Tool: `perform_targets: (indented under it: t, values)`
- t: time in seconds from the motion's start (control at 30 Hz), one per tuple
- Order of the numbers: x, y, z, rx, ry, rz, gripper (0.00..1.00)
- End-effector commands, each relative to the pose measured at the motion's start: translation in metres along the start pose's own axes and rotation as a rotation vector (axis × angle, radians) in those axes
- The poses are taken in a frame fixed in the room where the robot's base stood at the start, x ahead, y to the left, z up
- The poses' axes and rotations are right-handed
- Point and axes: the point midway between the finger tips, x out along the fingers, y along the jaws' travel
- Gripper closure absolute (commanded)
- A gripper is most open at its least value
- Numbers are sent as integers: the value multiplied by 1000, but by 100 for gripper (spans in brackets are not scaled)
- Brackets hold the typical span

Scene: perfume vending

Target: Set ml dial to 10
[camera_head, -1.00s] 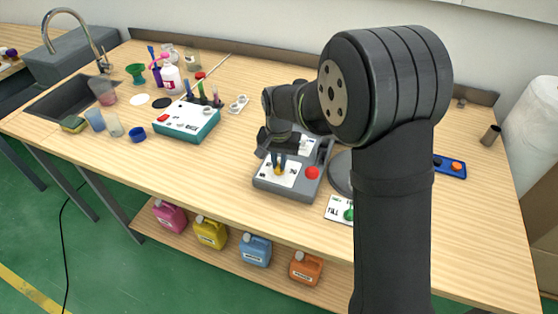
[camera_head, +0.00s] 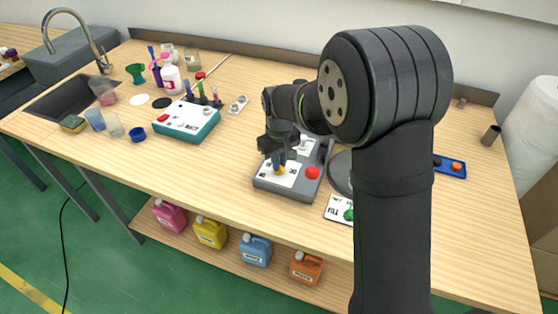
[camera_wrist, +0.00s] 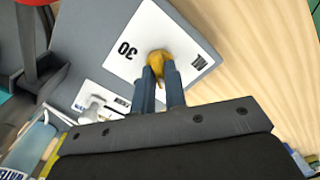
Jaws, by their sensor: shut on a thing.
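The ml dial (camera_wrist: 159,57) is a yellow knob on a white label plate (camera_wrist: 190,30) of the grey machine (camera_head: 262,184). My gripper (camera_wrist: 160,72) is shut on the knob, with its two blue-grey fingers on either side of it in the wrist view. In the head view my gripper (camera_head: 279,163) comes down on the front left of the machine. A printed "30" shows on the plate beside the knob. Other markings near the plate's edge are too small to read, and my fingers hide part of the plate.
A red button (camera_head: 312,173) sits right of the dial plate. A "FILL" card with a green button (camera_head: 348,214) lies at the right. A teal-sided box (camera_head: 187,135) stands left. The table front (camera_head: 190,185) is clear.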

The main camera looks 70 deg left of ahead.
Motion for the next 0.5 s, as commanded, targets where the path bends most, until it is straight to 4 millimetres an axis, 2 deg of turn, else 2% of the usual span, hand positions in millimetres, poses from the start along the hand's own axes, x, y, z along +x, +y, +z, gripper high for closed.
perform_targets:
  t: [0.5]
  values:
    - [-1,0,-1,-109,2,1,100]
